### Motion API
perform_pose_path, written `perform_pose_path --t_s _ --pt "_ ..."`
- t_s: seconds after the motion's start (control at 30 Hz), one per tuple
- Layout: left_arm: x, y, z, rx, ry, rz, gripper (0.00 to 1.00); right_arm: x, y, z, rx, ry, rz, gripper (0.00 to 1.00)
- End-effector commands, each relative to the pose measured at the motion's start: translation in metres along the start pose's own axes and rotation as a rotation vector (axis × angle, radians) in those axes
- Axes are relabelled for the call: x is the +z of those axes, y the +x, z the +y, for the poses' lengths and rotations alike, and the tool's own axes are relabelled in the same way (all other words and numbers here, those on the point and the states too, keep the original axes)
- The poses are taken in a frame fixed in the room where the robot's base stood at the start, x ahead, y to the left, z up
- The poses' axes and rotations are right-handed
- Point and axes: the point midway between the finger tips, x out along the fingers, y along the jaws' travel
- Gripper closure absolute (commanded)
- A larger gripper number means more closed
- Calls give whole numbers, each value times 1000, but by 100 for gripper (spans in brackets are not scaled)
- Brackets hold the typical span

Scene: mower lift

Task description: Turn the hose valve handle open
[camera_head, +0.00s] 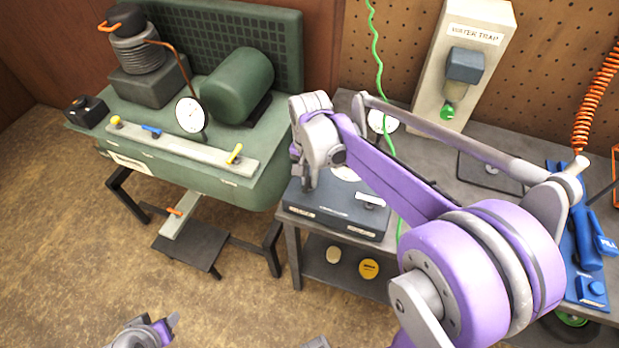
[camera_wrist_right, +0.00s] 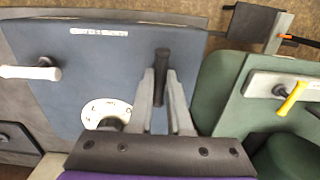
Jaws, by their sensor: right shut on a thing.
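My right gripper (camera_head: 309,182) reaches down onto the left part of a dark blue-grey box (camera_head: 335,222). In the right wrist view, its fingers (camera_wrist_right: 164,95) are shut on a black handle (camera_wrist_right: 163,62) that stands out from the box's top panel (camera_wrist_right: 110,60). The handle points away from the gripper, along the fingers. A white lever (camera_wrist_right: 35,72) on the same panel also shows in the head view (camera_head: 370,199). A round white dial (camera_wrist_right: 100,110) is beside the fingers. I cannot read which handle is the hose valve's. My left gripper (camera_head: 172,322) shows only partly at the bottom edge.
A green compressor (camera_head: 240,185) stands left of the box, with yellow levers (camera_head: 235,154), a blue lever (camera_head: 152,131) and a gauge (camera_head: 190,115). A blue tool (camera_head: 585,240) lies at the right.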

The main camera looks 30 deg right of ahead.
Motion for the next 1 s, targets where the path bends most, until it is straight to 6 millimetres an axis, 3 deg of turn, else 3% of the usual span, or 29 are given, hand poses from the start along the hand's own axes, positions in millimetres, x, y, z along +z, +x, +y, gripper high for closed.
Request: perform_pose_path --t_s 0.4,0.97,1.0 --pt "2 2 0 0 0 -1 50 0 0 0 0 -197 0 100" --pt "2 2 0 0 0 -1 50 0 0 0 0 -226 0 100" --pt "2 2 0 0 0 -1 50 0 0 0 0 -226 0 75"
